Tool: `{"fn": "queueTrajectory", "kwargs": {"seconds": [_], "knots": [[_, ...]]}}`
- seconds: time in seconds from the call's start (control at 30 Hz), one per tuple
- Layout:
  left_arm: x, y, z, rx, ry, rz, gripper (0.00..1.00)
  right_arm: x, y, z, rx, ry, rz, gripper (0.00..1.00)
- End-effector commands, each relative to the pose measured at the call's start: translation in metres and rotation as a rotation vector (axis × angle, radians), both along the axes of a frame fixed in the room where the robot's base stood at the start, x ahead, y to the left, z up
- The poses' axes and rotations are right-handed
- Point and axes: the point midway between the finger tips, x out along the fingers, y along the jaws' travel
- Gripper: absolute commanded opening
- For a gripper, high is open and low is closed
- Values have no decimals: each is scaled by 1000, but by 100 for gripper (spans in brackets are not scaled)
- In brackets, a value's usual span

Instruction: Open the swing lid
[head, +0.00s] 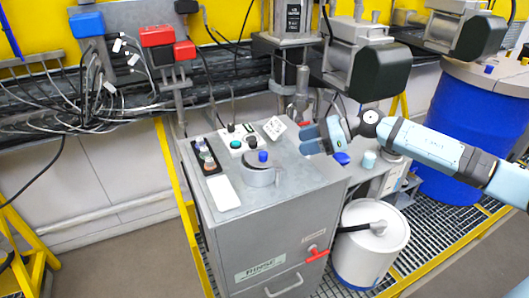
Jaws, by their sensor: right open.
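A small round grey lid (257,176) with a blue knob (263,156) sits on top of the grey "RINSE" cabinet (280,228). It looks like the swing lid and appears to lie over its opening, but I cannot tell this for sure. My right gripper (307,139) comes in from the right, above the cabinet's back right corner. Its light blue fingers are apart with nothing between them. It is to the right of the blue knob and clear of it. My left gripper is not in view.
A control box with buttons (236,142), a black tray of small items (206,157) and a white card (223,193) are on the cabinet top. A red handle (317,254) sticks out in front. A white drum (371,248) and a blue drum (453,145) stand to the right.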

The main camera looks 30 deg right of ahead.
Motion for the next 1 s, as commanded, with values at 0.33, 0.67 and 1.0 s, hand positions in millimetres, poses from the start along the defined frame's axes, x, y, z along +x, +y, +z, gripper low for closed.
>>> {"fn": "queueTrajectory", "kwargs": {"seconds": [0.33,0.67,1.0], "knots": [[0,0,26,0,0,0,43,37,57,-22,6,-4,1,52],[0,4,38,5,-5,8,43,62,94,-43,4,-4,-1,52],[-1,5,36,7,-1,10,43,65,99,-48,1,-4,0,52]]}}
